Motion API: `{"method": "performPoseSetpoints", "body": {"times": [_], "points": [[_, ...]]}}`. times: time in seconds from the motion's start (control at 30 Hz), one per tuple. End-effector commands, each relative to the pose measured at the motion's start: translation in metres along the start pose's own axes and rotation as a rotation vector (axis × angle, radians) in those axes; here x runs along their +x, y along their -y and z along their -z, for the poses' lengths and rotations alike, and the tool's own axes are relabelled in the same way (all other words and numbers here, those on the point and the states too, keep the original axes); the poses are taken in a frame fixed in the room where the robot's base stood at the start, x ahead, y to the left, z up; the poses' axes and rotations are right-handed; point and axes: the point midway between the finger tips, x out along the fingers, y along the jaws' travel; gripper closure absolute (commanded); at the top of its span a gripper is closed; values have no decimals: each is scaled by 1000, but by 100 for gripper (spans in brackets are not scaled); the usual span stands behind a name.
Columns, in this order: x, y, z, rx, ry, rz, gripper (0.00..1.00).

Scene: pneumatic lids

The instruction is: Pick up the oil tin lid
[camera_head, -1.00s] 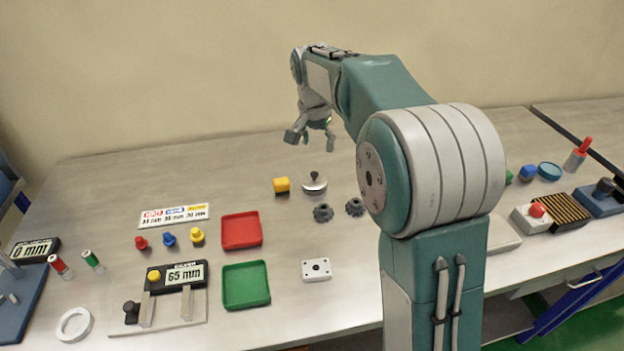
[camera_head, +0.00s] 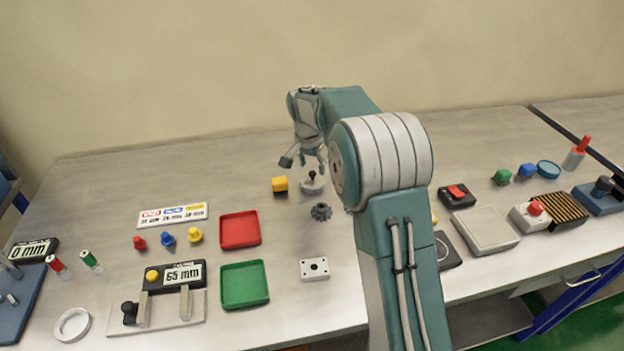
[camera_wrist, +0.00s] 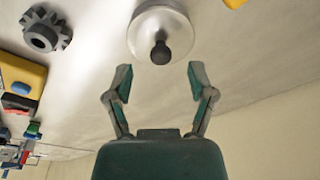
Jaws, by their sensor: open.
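The oil tin lid (camera_head: 309,189) looks like a round silver piece with a dark upright knob, lying on the bench. It also shows in the wrist view (camera_wrist: 150,27), at the top centre, with its black knob just beyond the fingertips. My gripper (camera_head: 304,162) hangs just above the lid, fingers apart and pointing down, partly overlapping it in the head view. In the wrist view my gripper (camera_wrist: 158,76) is open and empty, and its fingertips lie to either side of the knob's line. No contact shows.
A yellow block (camera_head: 280,184) sits close left of the lid. A dark gear (camera_head: 321,211) lies in front of it. Red (camera_head: 240,245) and green (camera_head: 263,301) trays lie nearer left. A grey tray (camera_head: 486,246) and red-switch box (camera_head: 457,207) stand right of my arm.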

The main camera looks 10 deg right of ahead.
Motion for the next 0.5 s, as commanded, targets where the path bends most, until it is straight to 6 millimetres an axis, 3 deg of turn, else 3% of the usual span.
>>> {"method": "performPoseSetpoints", "body": {"times": [0.17, 0.4, 0.43, 0.5], "points": [[28, 2, -2, 0, 2, -3, 29], [32, 2, -1, 0, 0, 0, 29], [32, 2, -1, 0, 0, 0, 38], [32, 2, -1, 0, 0, 0, 69]]}}
